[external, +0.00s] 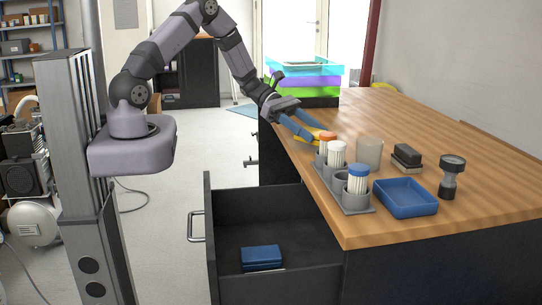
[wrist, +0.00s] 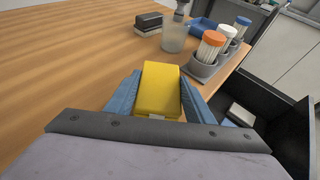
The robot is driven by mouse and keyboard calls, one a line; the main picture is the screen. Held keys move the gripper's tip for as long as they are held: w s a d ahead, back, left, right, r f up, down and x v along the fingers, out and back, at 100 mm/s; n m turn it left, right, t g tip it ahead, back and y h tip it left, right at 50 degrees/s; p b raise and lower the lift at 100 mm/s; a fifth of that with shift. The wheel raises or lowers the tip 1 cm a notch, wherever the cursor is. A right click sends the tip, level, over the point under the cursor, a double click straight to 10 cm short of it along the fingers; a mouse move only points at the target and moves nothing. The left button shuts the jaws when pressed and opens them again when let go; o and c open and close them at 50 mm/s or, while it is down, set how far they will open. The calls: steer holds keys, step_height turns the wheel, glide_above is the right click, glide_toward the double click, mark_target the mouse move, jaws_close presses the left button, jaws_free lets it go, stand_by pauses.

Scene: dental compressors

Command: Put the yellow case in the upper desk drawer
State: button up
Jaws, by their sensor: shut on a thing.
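The yellow case (wrist: 160,90) is between the blue fingers of my gripper (wrist: 157,98) in the wrist view. My gripper is shut on it. In the external view my gripper (external: 312,132) is low over the desk's left edge, and only a bit of the yellow case (external: 325,136) shows behind the cup rack. I cannot tell whether the case touches the desktop. An open dark desk drawer (external: 280,224) stands out from the desk front, with a blue box (external: 262,258) inside. The drawer also shows at the right of the wrist view (wrist: 290,128).
On the desk (external: 420,125) stand a grey rack (external: 347,200) with capped cups, a clear beaker (external: 369,153), a blue tray (external: 405,198), a black-and-grey block (external: 407,157) and a dark upright tool (external: 449,178). Coloured stacked trays (external: 305,76) are at the back. The drawer has free room.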

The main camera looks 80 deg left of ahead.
steer(key=shift+n+t+y, duration=0.7)
steer(key=shift+n+t, duration=0.2)
steer(key=w+a, duration=0.2)
steer(key=w+a+r, duration=0.1)
steer(key=w+a, duration=0.1)
steer(key=w+a+r+b, duration=0.1)
steer(key=w+a, duration=0.1)
steer(key=shift+w+r, duration=0.2)
steer(key=shift+w, duration=0.05)
steer(key=w+a+r+n+t+y, duration=0.2)
steer(key=w+a+r+n, duration=0.1)
steer(key=w+a+r, duration=0.15)
steer(key=r+n+t+y, duration=0.1)
steer(key=n+y, duration=0.4)
steer(key=y, duration=0.2)
glide_above(331, 125)
steer(key=shift+r, duration=0.1)
steer(key=shift+f+p, duration=0.5)
steer(key=shift+f, duration=4.5)
steer(key=shift+f+b, duration=0.2)
steer(key=shift+b, duration=0.1)
steer(key=o, duration=1.1)
